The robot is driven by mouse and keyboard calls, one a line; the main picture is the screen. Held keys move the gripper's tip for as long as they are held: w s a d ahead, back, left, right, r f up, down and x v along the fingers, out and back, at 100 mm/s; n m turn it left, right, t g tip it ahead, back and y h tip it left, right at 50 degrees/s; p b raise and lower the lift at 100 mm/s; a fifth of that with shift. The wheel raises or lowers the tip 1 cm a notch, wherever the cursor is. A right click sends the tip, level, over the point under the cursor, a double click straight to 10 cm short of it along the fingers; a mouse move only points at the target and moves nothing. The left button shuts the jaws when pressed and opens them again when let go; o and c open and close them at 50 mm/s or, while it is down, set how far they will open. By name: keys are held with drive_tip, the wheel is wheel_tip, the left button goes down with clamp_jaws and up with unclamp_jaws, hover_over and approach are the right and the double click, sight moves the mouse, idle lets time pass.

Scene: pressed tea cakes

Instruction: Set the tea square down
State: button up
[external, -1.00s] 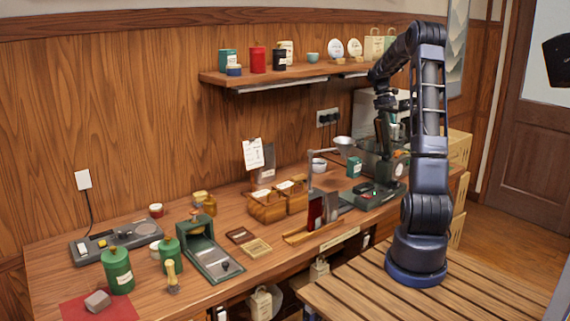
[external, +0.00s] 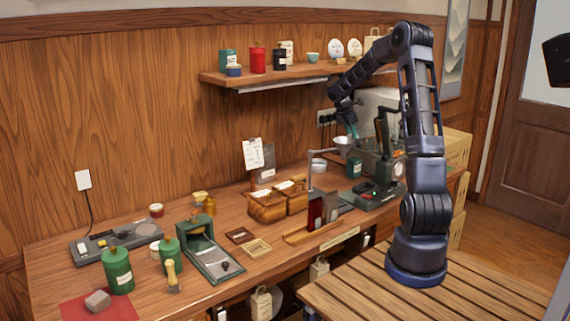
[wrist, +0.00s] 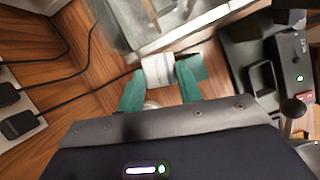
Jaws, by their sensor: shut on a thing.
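The piece sits between the fingertips.
A dark green machine (external: 378,192) is to the right. Wooden boxes (external: 267,206) stand to the left. Black cables (wrist: 50,85) run at left in the wrist view. The shelf (external: 290,76) is above.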

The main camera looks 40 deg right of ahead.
sight(333, 164)
drive_tip(key=w+f+n+t, duration=0.1)
drive_tip(key=w+f+n, duration=0.2)
drive_tip(key=w+f, duration=0.6)
drive_tip(key=shift+w+a+f, duration=0.15)
drive_tip(key=shift+w+f, duration=0.15)
drive_tip(key=shift+f, duration=0.95)
drive_tip(key=shift+w+a+f, duration=0.1)
drive_tip(key=shift+w+f, duration=0.15)
drive_tip(key=shift+f, duration=1.05)
drive_tip(key=shift+w+a+f, duration=0.15)
drive_tip(key=shift+w+f, duration=0.15)
drive_tip(key=shift+f, duration=0.95)
drive_tip(key=shift+f, duration=0.15)
drive_tip(key=o, duration=1)
drive_tip(key=shift+c, duration=0.2)
drive_tip(key=v, duration=1.2)
drive_tip(key=shift+s, duration=0.1)
